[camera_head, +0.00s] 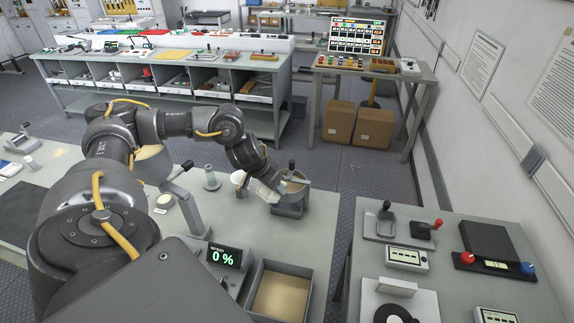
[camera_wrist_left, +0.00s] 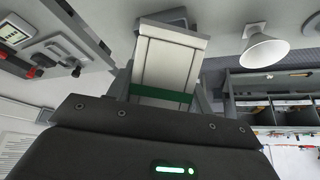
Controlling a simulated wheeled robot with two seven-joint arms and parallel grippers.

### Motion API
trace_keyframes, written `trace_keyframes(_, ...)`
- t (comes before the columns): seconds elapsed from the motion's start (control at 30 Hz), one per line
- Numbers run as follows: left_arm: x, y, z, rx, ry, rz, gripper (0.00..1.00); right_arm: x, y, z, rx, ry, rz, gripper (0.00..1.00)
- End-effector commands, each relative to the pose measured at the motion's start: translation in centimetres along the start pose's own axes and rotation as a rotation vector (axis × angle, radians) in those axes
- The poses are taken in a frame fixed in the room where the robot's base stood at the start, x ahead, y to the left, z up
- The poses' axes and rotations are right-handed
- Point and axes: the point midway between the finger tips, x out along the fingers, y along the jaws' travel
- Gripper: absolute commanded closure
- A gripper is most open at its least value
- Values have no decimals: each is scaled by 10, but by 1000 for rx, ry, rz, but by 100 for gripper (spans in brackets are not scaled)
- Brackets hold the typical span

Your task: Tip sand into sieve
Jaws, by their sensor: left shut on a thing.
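My left gripper (camera_head: 256,181) reaches down beside a grey stand (camera_head: 289,209) with a round, sieve-like pan (camera_head: 294,186) on top. It is shut on a pale box-shaped scoop (camera_head: 266,192), just left of the pan and partly over its edge. In the left wrist view the scoop (camera_wrist_left: 168,62) shows pale grey with a dark green band, between the fingers. Whether it contains sand cannot be seen. An open grey bin (camera_head: 260,275) of tan sand (camera_head: 281,298) stands at the front of the table. My right gripper is not in view.
A display (camera_head: 224,257) reading 0 % stands left of the bin. A white funnel shows in the left wrist view (camera_wrist_left: 264,48). A lever post (camera_head: 187,200) and small cylinder (camera_head: 211,179) stand left of the stand. A side table (camera_head: 450,265) with devices is at right.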

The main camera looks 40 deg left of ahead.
Motion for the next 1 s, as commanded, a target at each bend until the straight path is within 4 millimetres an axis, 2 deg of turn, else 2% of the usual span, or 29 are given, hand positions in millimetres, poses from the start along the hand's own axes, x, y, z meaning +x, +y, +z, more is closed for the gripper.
trace_keyframes(0.47, 1, 0, -5, -1, -126, 0, 84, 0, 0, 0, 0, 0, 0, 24)
trace_keyframes(0.7, 9, 1, -2, -1, -257, 0, 84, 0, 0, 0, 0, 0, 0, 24)
trace_keyframes(1.0, 5, 1, -6, 1, -414, -1, 84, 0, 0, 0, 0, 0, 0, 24)
